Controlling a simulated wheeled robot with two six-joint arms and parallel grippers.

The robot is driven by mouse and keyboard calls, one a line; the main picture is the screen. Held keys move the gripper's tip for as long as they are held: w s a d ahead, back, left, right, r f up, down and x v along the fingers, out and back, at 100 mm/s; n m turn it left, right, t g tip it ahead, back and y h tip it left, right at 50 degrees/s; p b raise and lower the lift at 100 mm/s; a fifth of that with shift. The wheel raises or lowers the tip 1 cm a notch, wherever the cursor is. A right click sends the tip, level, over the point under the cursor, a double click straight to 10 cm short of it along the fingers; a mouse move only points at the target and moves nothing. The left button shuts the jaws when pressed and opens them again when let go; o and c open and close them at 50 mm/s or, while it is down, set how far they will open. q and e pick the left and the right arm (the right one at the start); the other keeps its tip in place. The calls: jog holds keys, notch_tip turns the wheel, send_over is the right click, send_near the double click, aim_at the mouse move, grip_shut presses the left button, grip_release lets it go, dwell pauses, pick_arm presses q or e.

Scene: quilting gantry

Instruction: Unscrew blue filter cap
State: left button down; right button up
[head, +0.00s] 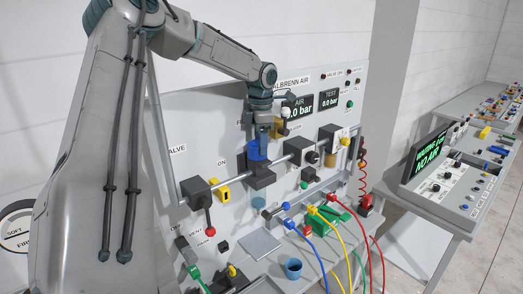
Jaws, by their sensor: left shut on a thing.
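The blue filter cap (257,151) is upright above a dark filter block (262,178) on the silver pipe of the air panel. My left gripper (260,134) comes down from above and is shut on the cap, with its fingers partly hidden. The cap appears to sit at the top of the block; whether there is a small gap I cannot tell. A bluish bowl (268,207) shows below the block. My right gripper is not in view.
The panel carries a yellow-fronted valve (222,192), a red-ended lever (210,230) and gauges right of the filter. On the bench below are a grey pad (261,244), a blue cup (293,268) and coloured hoses (343,245). A second console (440,175) stands at right.

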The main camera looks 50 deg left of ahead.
pick_arm(q)
jog(key=shift+f, duration=0.1)
jog(key=n, duration=0.4)
jog(key=shift+w+a+f, duration=0.1)
jog(key=shift+w+f, duration=0.05)
jog(key=shift+w, duration=0.1)
